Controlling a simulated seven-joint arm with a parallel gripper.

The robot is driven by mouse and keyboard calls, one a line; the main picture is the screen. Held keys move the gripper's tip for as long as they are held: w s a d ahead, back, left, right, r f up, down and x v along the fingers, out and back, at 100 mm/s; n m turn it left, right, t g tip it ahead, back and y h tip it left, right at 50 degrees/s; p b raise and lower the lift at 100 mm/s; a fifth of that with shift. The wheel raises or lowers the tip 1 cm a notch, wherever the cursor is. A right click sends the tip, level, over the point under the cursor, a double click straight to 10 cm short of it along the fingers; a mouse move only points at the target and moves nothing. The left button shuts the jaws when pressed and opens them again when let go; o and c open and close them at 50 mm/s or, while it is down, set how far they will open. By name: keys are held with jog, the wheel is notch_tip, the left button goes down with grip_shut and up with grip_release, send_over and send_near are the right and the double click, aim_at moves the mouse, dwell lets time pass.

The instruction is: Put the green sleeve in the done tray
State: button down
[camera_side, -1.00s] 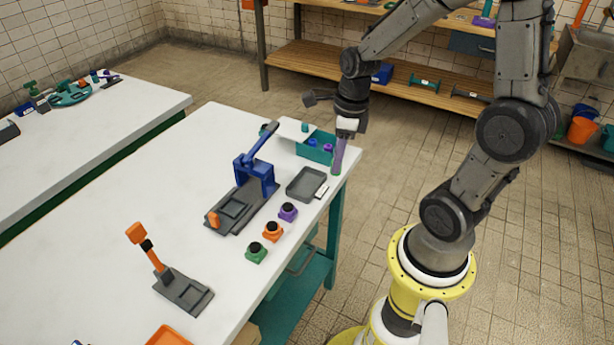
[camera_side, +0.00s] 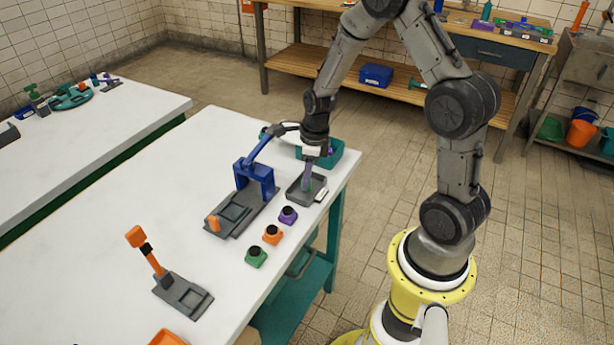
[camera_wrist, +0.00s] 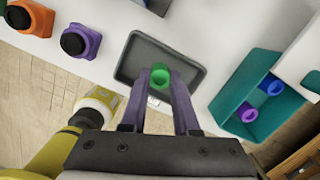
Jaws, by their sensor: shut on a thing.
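The green sleeve (camera_wrist: 160,77) is between the tips of my purple-fingered gripper (camera_wrist: 161,82) in the wrist view, and the gripper is shut on it. The grey tray (camera_wrist: 137,48), with a white label at its near edge, lies under the sleeve. In the side view my gripper (camera_side: 308,186) points down into the area of the grey tray (camera_side: 294,194). The sleeve is too small there to tell whether it touches the tray floor.
A teal bin (camera_wrist: 233,96) with a purple and a blue sleeve inside stands beside the tray. A blue lever press (camera_side: 257,178) stands to its left. Purple (camera_side: 288,215), orange (camera_side: 272,234) and green (camera_side: 256,257) button boxes line the table edge.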

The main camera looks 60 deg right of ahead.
jog(key=shift+f, duration=0.15)
jog(key=c, duration=1.1)
grip_release()
jog(key=shift+f, duration=0.1)
jog(key=o, duration=0.4)
jog(key=shift+o, duration=0.2)
